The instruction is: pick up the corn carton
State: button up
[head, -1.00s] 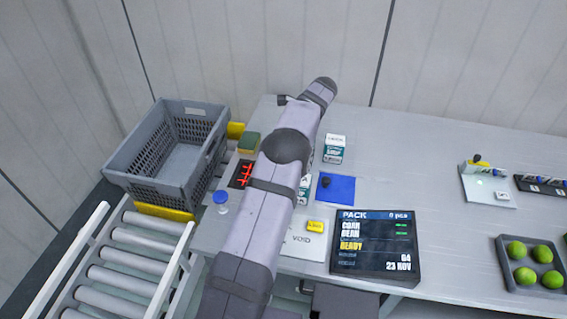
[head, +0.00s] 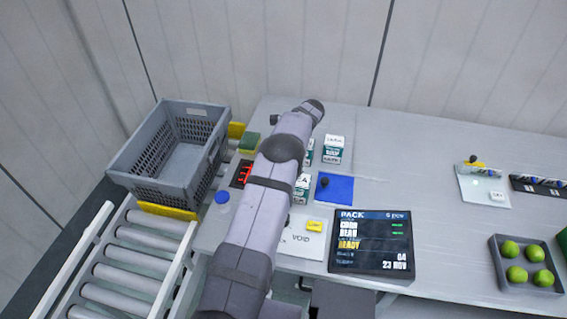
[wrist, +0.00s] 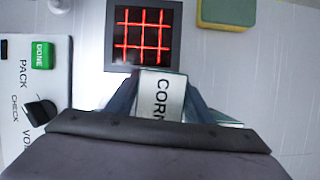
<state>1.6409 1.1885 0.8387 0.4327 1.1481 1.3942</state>
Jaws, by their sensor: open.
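The corn carton (wrist: 160,96) shows in the wrist view, with a white top lettered "CORN", the last letter partly cut off by my gripper's dark body. My gripper (wrist: 162,104) is open, with bluish fingers on either side of the carton; I cannot tell whether they touch it. In the head view my arm hides the gripper and I cannot pick out the corn carton. White and green cartons stand by the arm there: one behind (head: 333,149), one in front (head: 301,188), and one partly hidden (head: 309,152).
A panel with red glowing lines (wrist: 140,38) and a green-yellow sponge (wrist: 227,12) lie near the carton. A blue mat (head: 336,188) with a dark knob, a PACK screen (head: 372,242) and a blue-capped bottle (head: 222,200) surround the arm. A grey crate (head: 150,185) stands left.

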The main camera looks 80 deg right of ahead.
jog(key=c, duration=0.9)
jog(key=shift+r, duration=0.1)
